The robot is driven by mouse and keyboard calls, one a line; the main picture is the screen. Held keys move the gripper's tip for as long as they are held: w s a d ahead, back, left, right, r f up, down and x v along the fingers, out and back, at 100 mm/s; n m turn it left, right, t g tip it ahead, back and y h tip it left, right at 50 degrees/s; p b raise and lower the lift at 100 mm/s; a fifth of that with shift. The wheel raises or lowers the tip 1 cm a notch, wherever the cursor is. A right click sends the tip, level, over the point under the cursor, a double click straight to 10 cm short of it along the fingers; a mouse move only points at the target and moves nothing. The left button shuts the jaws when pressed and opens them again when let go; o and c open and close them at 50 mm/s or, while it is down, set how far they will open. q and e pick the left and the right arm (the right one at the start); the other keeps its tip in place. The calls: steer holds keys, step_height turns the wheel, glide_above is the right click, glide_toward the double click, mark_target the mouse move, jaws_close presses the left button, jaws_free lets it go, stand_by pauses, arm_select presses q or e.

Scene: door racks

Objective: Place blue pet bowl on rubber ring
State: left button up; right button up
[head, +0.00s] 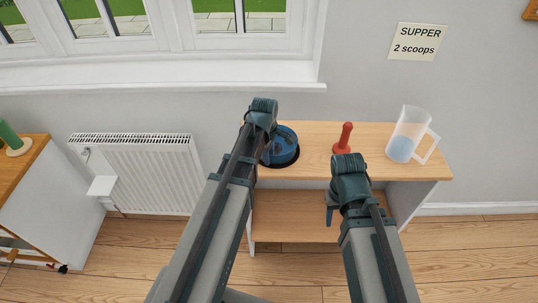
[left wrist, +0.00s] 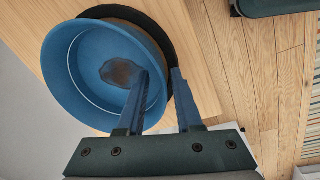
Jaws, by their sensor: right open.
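The blue pet bowl (head: 285,139) is at the left end of the shelf unit's top, partly hidden by my left arm. In the left wrist view the bowl (left wrist: 86,84) has a brown patch inside. The black rubber ring (head: 287,161) shows beneath the bowl and as a dark band past its edge in the wrist view (left wrist: 161,37). My left gripper (left wrist: 160,75) straddles the bowl's near rim, one finger inside and one outside, with a visible gap between them. It looks open. My right gripper (head: 330,216) is open and empty in front of the shelf unit.
A red peg-like object (head: 343,139) and a clear jug (head: 408,135) with blue at its bottom stand right of the bowl on the wooden top (head: 315,133). A white radiator (head: 140,170) is left. A "SUPPER 2 scoops" sign (head: 417,41) hangs above.

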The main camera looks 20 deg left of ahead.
arm_select(q)
step_height(320, 180, up, 12)
steer(key=s+p, duration=0.2)
steer(key=p, duration=1)
steer(key=s+d+m+g+y, duration=0.1)
steer(key=s+d+m, duration=1.2)
steer(key=m, duration=0.7)
steer(key=shift+s+d+g, duration=0.35)
steer(key=shift+s+g, duration=0.05)
steer(key=shift+s, duration=0.7)
arm_select(e)
step_height(320, 180, up, 12)
